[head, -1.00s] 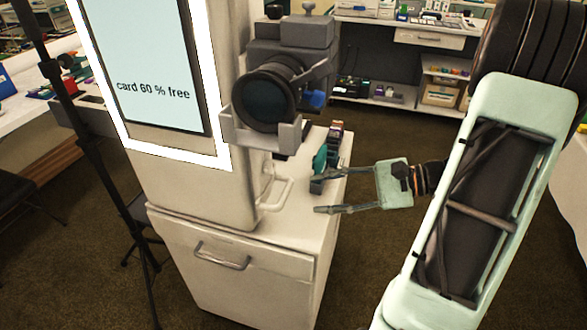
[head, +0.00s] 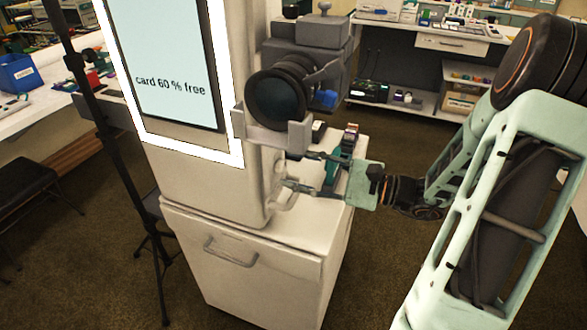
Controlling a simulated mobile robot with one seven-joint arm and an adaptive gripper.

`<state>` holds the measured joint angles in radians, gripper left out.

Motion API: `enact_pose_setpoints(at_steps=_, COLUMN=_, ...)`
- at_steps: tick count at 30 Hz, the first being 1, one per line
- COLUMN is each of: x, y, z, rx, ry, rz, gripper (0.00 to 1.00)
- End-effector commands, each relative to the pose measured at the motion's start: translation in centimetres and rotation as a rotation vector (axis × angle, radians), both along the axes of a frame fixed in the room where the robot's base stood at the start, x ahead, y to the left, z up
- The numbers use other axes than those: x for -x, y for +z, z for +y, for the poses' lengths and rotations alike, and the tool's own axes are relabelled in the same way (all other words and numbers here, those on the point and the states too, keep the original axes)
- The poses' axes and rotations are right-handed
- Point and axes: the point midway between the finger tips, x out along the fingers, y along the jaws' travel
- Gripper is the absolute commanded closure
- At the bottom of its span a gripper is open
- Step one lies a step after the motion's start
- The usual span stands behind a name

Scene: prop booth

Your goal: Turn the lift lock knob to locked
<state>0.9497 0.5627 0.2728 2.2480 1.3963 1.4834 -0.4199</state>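My gripper (head: 299,170) is open, its two fingers apart and pointing left below the camera mount. Nothing shows between the fingertips. The tips lie near the right side of the white booth column (head: 205,188) and its pale handle (head: 287,199); I cannot tell whether they touch anything. No knob is clearly marked as the lift lock. A blue knob (head: 326,99) sits on the side of the dark camera (head: 277,96), and a grey knob (head: 324,9) stands on top of its housing. The column surface behind the fingertips is partly hidden.
A white cabinet (head: 240,262) stands under the column. Small dark and teal items (head: 346,143) lie on its top close to my gripper. A black stand (head: 112,165) is at left. Shelves (head: 425,100) are behind. Carpet right of the cabinet is clear.

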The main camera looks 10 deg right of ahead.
Motion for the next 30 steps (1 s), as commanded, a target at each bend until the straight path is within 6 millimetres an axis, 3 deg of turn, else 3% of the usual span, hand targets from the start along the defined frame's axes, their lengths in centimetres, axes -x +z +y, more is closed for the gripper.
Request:
enact_pose_setpoints(at_steps=12, x=-0.48, y=-0.01, z=0.75, rx=0.001, ry=0.0, rz=0.001, gripper=0.62)
enact_pose_setpoints(at_steps=22, x=-0.47, y=-0.02, z=0.73, rx=0.001, ry=0.0, rz=0.001, gripper=0.99)
enact_pose_setpoints(at_steps=30, x=-0.47, y=0.08, z=0.73, rx=-0.009, ry=0.001, rz=0.015, gripper=1.0)
